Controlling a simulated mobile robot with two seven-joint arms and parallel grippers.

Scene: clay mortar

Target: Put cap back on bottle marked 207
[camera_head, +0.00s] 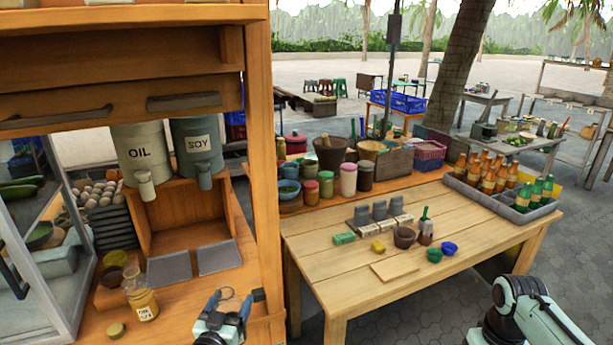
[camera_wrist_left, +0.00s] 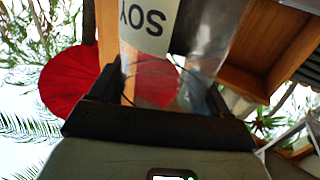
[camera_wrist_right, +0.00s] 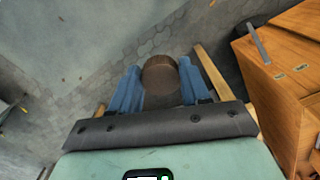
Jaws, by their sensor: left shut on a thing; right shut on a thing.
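My left gripper (camera_head: 235,299) is at the front edge of the wooden counter. It is shut on a clear glass bottle (camera_wrist_left: 210,42); its round mouth (camera_head: 227,293) shows between the fingers in the head view. The bottle bears a white label reading SOY, upside down in the left wrist view; no number shows there. Another bottle (camera_head: 142,297) with yellow liquid stands open on the counter; its label is too small to read surely. An olive cap (camera_head: 116,330) lies before it. My right gripper (camera_wrist_right: 160,92) is shut on a round brown cap (camera_wrist_right: 160,72), above the paving.
OIL (camera_head: 140,150) and SOY (camera_head: 196,140) dispensers stand above the counter. Two small bowls (camera_head: 110,278) sit left of the yellow bottle. A glass case (camera_head: 40,255) borders the left. A table (camera_head: 440,285) with jars and bottles stands right.

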